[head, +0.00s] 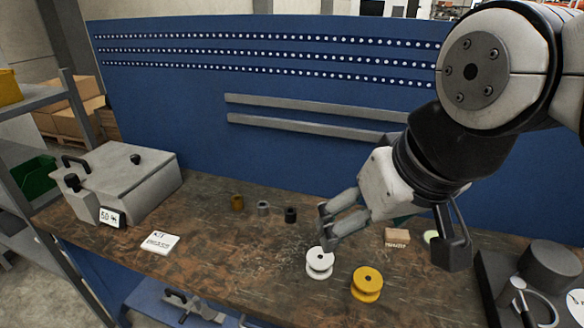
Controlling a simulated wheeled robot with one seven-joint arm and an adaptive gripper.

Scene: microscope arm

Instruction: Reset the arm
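My arm (430,150) reaches in from the upper right and is bent down over the workbench. My gripper (390,246) is open and empty, its two fingers spread wide above the bench top. The left finger is in line with a white spool (319,263), and a yellow spool (367,284) stands to the right of that. I cannot tell how high the fingers are above the bench. No microscope is clearly recognisable. A dark grey apparatus (550,266) with a round body and a metal loop stands at the right edge, partly cut off.
A grey lidded box (128,178) stands at the bench's left, near a white card (160,242). Brown (237,202), grey (263,208) and black (291,215) small cylinders stand in the middle. A small wooden block (397,236) lies behind the yellow spool. A blue panel (220,130) closes the back.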

